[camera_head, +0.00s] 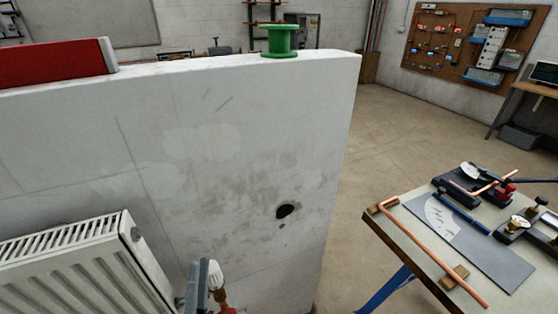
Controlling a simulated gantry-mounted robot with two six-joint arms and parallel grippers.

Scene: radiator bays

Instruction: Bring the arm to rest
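What looks like my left gripper (202,272) shows as grey, blue-edged parts at the bottom edge, left of the middle. It is right of the white radiator (80,265) and in front of the white wall. A white valve head (215,273) with red and brass parts below it shows right beside the gripper. I cannot tell whether they touch. Most of the gripper is cut off by the frame, so its opening is hidden. My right gripper is out of view.
A white partition wall (240,130) with a dark hole (287,211) fills the middle. A workbench (390,235) with copper pipe (430,252) and tools stands at right. Bare floor (385,130) lies behind it.

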